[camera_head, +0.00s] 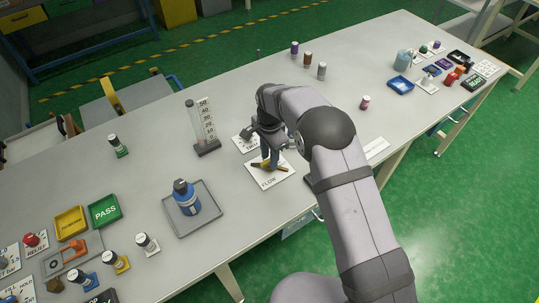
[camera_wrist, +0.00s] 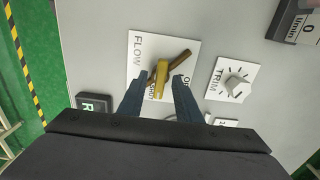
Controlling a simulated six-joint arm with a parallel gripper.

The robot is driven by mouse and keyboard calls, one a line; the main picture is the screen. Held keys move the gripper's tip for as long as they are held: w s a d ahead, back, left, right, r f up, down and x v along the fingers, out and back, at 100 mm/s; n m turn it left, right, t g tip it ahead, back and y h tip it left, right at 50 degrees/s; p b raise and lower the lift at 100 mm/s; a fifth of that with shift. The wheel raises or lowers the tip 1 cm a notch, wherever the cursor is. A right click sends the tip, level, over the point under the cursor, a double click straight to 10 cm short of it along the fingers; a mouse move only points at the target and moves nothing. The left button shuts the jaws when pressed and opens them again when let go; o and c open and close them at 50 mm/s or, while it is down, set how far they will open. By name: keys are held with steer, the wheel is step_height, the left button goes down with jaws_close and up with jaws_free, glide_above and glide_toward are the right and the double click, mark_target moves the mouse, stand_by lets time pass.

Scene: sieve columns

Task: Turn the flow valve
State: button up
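The flow valve sits on a white plate marked FLOW (camera_head: 268,183). In the wrist view its yellow handle (camera_wrist: 161,74) crosses a brown bar (camera_wrist: 180,59) on the same plate (camera_wrist: 140,45). My gripper (camera_head: 270,160) is over the valve in the head view, hiding part of it. In the wrist view my gripper (camera_wrist: 159,80) has its two blue-grey fingers apart, one on each side of the yellow handle. Gaps show between the fingers and the handle. Some plate lettering is hidden behind the fingers.
A TRIM knob (camera_wrist: 236,82) is right of the valve in the wrist view. Bare table lies between the tray and column.

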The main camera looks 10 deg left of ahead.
jaws_close()
steer(key=shift+n, duration=0.4)
steer(key=n+b, duration=0.1)
steer(key=n, duration=0.2)
steer(key=shift+n, duration=0.4)
steer(key=n, duration=0.4)
steer(key=shift+n, duration=0.3)
steer(key=n, duration=0.4)
steer(key=shift+b, duration=0.4)
steer(key=n, duration=0.4)
steer(key=shift+w+r+n, duration=0.1)
steer(key=shift+n, duration=0.2)
